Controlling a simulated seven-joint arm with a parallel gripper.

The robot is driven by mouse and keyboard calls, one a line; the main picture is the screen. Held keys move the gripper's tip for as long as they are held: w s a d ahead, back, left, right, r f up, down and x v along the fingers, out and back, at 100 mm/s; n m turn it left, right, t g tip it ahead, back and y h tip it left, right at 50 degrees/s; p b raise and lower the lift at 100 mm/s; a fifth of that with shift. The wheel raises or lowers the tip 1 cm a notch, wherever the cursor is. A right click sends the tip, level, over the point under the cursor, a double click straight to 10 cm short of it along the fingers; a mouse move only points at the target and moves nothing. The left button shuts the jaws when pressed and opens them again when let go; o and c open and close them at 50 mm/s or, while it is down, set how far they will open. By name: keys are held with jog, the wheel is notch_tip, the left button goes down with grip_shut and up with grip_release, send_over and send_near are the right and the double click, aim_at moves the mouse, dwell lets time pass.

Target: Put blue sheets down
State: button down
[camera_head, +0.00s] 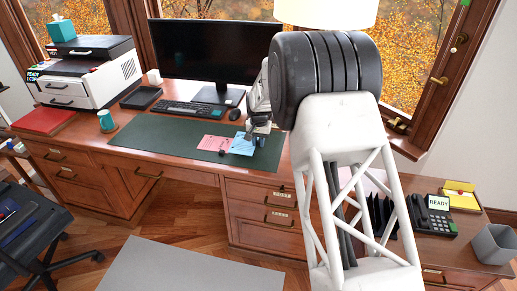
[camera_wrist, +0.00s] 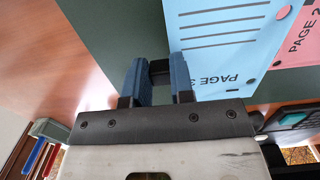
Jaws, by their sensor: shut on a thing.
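The blue sheets (camera_head: 242,147) are at the green desk mat's right part, beside the pink sheets (camera_head: 211,143). I cannot tell whether they touch the mat. In the wrist view the blue top sheet (camera_wrist: 222,40) reads "PAGE 3", upside down, and a pink sheet (camera_wrist: 303,45) reading "PAGE 2" shows at the right. My gripper (camera_head: 258,138) is at the right edge of the blue sheets. Its blue fingers (camera_wrist: 160,80) are shut on a dark clip-like piece at that edge. The contact is partly hidden by the fingers.
The green mat (camera_head: 150,135) has bare room left of the sheets. A mouse (camera_head: 235,114), keyboard (camera_head: 184,110) and monitor (camera_head: 212,52) stand behind it. A teal mug (camera_head: 106,121) is at the left. A phone (camera_head: 432,215) stands on the right desk part.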

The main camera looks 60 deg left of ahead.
jog(key=shift+f, duration=0.1)
jog(key=shift+f, duration=1.65)
jog(key=shift+f, duration=0.15)
jog(key=c, duration=1)
grip_release()
jog(key=r, duration=1.2)
jog(key=shift+w+a+r, duration=0.15)
jog(key=shift+w+a, duration=0.05)
